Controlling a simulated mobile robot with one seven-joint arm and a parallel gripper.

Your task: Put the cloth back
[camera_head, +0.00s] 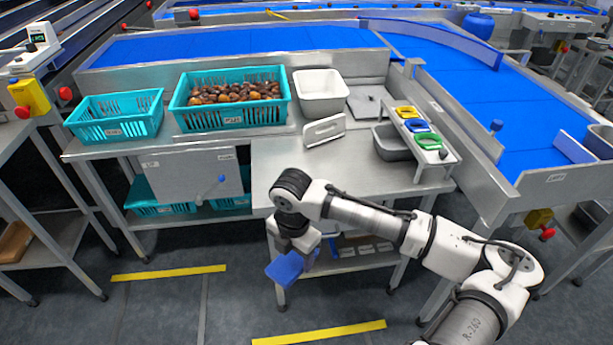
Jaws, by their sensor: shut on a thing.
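My gripper (295,246) points down in front of the steel table's front edge and is shut on a blue, flat, folded-looking piece, which I take for the cloth (285,268). The cloth hangs tilted below the tabletop's height, over the floor. The fingertips are partly hidden by the wrist and the cloth. At the table's right, a small raised steel rack (443,158) holds yellow, blue and green pieces in a row; whether these are cloths or dishes I cannot tell.
A teal crate of dates (180,118), an empty teal crate (115,134) and a white tub (320,106) stand along the table's back. A white upright plate (324,140) and grey bin (392,152) stand nearby. The front tabletop (345,178) is mostly clear; my arm crosses its front right.

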